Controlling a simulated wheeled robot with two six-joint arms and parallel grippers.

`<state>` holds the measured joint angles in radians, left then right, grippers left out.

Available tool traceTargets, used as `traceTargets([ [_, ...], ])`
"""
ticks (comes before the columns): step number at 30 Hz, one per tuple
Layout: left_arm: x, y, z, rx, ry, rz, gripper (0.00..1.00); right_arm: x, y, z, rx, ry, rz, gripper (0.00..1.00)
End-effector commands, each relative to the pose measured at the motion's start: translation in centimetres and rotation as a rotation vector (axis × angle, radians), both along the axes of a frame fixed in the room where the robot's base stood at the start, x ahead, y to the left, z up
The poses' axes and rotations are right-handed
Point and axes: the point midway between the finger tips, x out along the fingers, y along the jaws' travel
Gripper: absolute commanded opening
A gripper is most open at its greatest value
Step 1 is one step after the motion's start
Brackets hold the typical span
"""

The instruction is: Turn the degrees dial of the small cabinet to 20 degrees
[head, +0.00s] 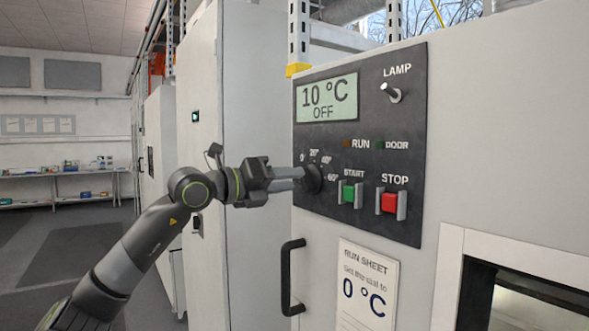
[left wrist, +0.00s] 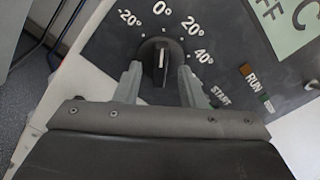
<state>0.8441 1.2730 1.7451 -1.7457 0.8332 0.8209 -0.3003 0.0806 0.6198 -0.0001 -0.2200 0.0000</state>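The degrees dial (head: 313,179) is a round black knob on the dark control panel (head: 412,140). In the left wrist view the dial (left wrist: 161,60) has a white pointer mark aimed roughly upward, near the 0° to 20° part of the scale. The display (head: 327,97) reads 10 °C OFF. My left gripper (head: 300,178) reaches the dial from the left. In the left wrist view its fingers (left wrist: 160,78) stand apart on either side of the knob, very close to it; I cannot tell whether they press on it. My right gripper is not in view.
A lamp switch (head: 391,92), green start button (head: 350,194) and red stop button (head: 391,202) share the panel. Below are a black door handle (head: 292,277) and a run sheet (head: 367,287) reading 0 °C. A tall cabinet (head: 255,90) stands behind my left arm.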

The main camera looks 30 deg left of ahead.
Motion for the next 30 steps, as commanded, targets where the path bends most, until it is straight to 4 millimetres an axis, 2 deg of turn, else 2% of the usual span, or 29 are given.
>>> traceTargets([
  [1,0.5,-0.2,0.3,-0.002,0.0,-0.002,0.36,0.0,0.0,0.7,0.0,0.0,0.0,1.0],
  [6,1.5,-0.7,0.2,-0.001,-0.001,-0.002,0.36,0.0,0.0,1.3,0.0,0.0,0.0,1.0],
  [18,1.9,-0.8,0.0,0.001,0.0,0.001,0.36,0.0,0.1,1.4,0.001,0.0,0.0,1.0],
  [20,1.9,-0.8,0.0,0.001,0.0,0.001,0.31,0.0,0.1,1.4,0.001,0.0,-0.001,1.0],
  [27,1.9,-0.8,0.0,0.001,0.0,0.001,0.0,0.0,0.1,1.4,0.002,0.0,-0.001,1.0],
  [30,1.9,-0.8,0.0,0.001,0.0,0.001,0.0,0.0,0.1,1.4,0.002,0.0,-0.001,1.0],
])
